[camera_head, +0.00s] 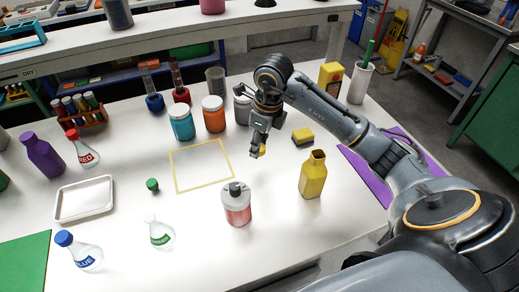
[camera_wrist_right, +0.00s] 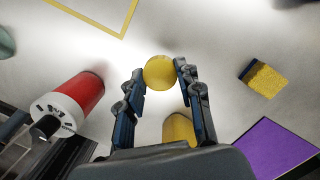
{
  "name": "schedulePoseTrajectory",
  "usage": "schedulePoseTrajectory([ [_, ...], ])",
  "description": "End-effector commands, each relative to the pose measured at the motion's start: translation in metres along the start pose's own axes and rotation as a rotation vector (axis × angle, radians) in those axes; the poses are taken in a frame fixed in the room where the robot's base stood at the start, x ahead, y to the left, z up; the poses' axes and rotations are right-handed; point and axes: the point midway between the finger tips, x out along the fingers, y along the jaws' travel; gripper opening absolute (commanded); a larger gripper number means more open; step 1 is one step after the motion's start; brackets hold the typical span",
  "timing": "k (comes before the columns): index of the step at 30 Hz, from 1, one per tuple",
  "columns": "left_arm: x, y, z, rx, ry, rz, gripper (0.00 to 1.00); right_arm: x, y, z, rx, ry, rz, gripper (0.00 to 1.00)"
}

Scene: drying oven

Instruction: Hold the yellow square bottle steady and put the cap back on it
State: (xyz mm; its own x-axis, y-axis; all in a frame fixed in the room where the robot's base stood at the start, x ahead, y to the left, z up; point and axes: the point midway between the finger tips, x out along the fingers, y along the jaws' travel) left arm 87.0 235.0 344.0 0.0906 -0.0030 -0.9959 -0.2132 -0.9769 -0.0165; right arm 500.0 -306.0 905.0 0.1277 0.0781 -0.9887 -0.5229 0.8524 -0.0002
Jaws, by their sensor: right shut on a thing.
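The yellow square bottle (camera_head: 313,178) stands upright and uncapped on the white table, right of centre in the head view. In the right wrist view the yellow bottle (camera_wrist_right: 178,129) is partly hidden behind my gripper. My right gripper (camera_head: 258,152) is shut on a round yellow cap (camera_wrist_right: 159,72), held between its fingertips. The gripper is above the table, to the left of and farther back than the bottle, apart from it. My left gripper is not in view, and nothing holds the bottle.
A red-filled bottle with a grey top (camera_head: 237,204) stands left of the yellow bottle. A yellow and black sponge (camera_head: 303,137) lies behind it, and a purple mat (camera_head: 362,172) lies to the right. A yellow-outlined square (camera_head: 202,166) on the table is empty.

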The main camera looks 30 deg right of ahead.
Motion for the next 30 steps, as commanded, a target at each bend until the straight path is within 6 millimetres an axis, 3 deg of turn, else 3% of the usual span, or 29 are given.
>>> schedulePoseTrajectory([
  [2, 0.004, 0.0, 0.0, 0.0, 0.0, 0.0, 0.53, -0.02, 0.014, -0.003, -0.006, -0.003, -0.005, 0.26],
  [6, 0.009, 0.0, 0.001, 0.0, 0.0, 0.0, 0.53, -0.036, 0.048, -0.014, -0.007, -0.002, -0.003, 0.26],
  [12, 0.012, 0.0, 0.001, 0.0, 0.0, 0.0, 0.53, -0.055, 0.081, -0.025, -0.003, -0.001, -0.002, 0.26],
  [18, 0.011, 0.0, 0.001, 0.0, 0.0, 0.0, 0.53, -0.063, 0.096, -0.03, -0.001, 0.0, 0.0, 0.26],
  [30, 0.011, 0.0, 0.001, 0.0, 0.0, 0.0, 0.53, -0.063, 0.098, -0.03, 0.001, 0.001, 0.001, 0.26],
])
